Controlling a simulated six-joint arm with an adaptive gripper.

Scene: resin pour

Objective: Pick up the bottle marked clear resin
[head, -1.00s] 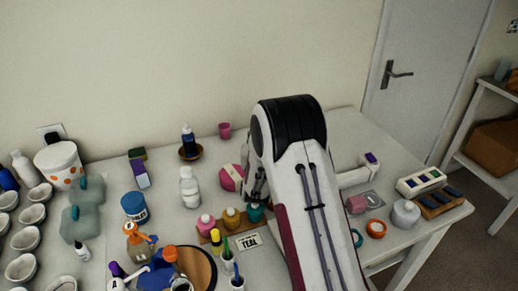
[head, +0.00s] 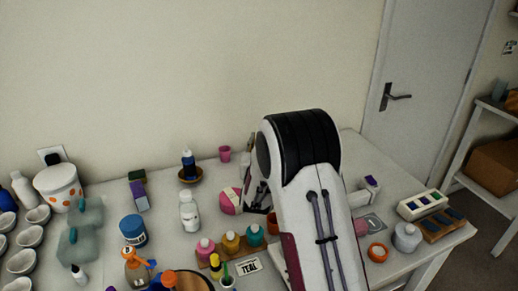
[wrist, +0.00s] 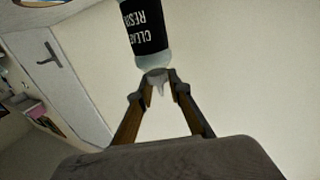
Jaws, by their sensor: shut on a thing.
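The bottle marked clear resin (wrist: 148,28) shows at the top of the wrist view, with a black label reading CLEAR and part of RESIN upside down in the picture. Its far end is out of frame. My gripper (wrist: 159,82) is shut on its pale narrow end, with a finger on either side. In the head view my gripper (head: 258,192) is mostly hidden behind my arm, beside the pink and white ball. A narrow upright pale and dark shape above it there may be the bottle, but it is too small to read.
A white bottle (head: 189,211) and a dark bottle (head: 188,162) in a brown dish (head: 191,178) stand left of my arm. Pink, yellow and teal bottles (head: 231,242) stand in front near the TEAL card (head: 249,265). A pink cup (head: 225,154) is at the back.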

